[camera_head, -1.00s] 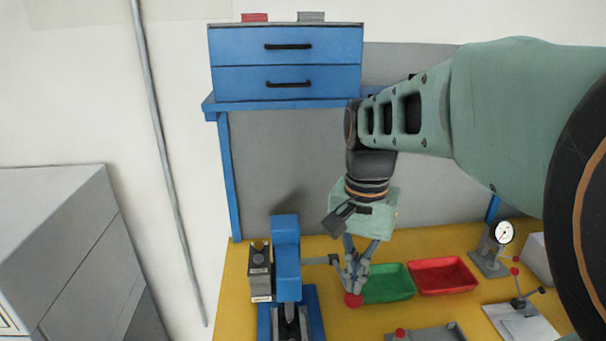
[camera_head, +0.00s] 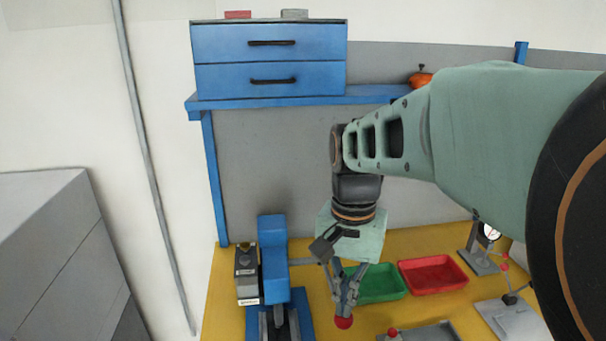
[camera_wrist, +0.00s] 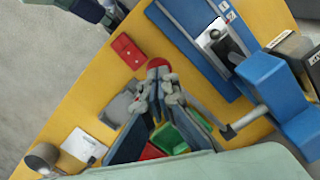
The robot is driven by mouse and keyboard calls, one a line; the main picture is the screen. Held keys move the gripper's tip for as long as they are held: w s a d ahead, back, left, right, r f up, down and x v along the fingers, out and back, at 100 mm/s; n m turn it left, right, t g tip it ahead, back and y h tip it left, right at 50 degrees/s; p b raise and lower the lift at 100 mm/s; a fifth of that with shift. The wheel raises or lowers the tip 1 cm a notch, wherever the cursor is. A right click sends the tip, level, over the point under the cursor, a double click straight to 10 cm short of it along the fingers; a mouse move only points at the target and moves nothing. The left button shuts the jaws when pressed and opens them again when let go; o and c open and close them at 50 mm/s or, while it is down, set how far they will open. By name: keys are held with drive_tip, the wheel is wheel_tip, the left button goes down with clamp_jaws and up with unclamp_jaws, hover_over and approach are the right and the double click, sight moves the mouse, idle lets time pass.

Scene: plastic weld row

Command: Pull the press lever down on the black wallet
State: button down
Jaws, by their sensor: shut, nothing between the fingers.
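The blue press (camera_head: 273,262) stands at the left of the bench. A grey shaft (camera_head: 300,262) runs from its right side, and the lever's red ball knob (camera_head: 344,322) is below my gripper (camera_head: 344,308). My gripper's fingers are shut with nothing between them, their tips right at the knob. In the wrist view the knob (camera_wrist: 157,63) shows just beyond the fingertips (camera_wrist: 160,82); the fingers hide most of the lever arm, and contact is hard to judge. A dark piece (camera_wrist: 229,50), perhaps the black wallet, lies on the press bed under the ram.
Green (camera_head: 380,284) and red (camera_head: 433,274) trays sit behind and right of my gripper. A dial gauge stand (camera_head: 480,258) and a small lever device (camera_head: 510,298) stand right. A blue drawer cabinet (camera_head: 270,58) rests on the shelf above.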

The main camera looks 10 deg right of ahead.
drive_tip(key=shift+a+r+t, duration=0.15)
drive_tip(key=shift+r+t, duration=0.15)
drive_tip(key=shift+r, duration=0.3)
drive_tip(key=w+r+p, duration=0.2)
drive_tip(key=r+p, duration=0.4)
drive_tip(key=r, duration=0.1)
drive_tip(key=w+r+p, duration=0.3)
drive_tip(key=r+p, duration=0.4)
drive_tip(key=shift+r, duration=0.2)
drive_tip(key=shift+f, duration=0.1)
